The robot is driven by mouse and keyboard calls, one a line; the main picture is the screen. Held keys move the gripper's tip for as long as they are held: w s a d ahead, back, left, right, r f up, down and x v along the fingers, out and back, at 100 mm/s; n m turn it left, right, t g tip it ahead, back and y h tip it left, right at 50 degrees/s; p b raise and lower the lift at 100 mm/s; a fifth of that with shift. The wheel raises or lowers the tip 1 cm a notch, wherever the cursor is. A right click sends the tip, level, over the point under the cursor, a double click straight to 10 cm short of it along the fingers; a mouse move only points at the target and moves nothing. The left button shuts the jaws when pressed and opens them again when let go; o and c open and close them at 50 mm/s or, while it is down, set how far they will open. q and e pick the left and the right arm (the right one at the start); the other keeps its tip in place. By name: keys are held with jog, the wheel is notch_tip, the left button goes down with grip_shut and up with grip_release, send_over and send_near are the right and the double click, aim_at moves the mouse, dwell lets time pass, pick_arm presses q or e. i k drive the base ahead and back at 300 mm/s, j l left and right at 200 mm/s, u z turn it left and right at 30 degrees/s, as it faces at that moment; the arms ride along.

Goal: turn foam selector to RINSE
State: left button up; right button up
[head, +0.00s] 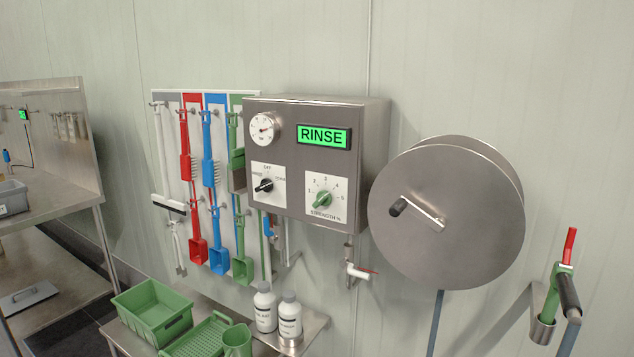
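The foam selector (265,186) is a black knob on a white plate at the lower left of the steel control box (380,130). The plate has OFF at the top and smaller labels at its left and right sides. The knob's pointer looks turned to the left side, but its label is too small to read surely. The green display (324,136) on the box reads RINSE. A green strength knob (322,199) sits to the right of the selector. Neither of my grippers shows in the head view.
A round steel hose reel (450,212) with a crank is right of the box. Brushes and scoops hang on a board (226,215) at left. Green bins (152,311) and white bottles (265,308) stand on a shelf below.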

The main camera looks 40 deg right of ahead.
aim_at(267, 184)
jog(key=i+l+z, duration=0.15)
jog(key=z, duration=0.35)
jog(key=i+z, duration=0.25)
jog(key=z, duration=0.25)
jog(key=i+z, duration=0.25)
jog(key=z, duration=0.2)
jog(key=i+z, duration=0.35)
jog(key=k+l, duration=0.05)
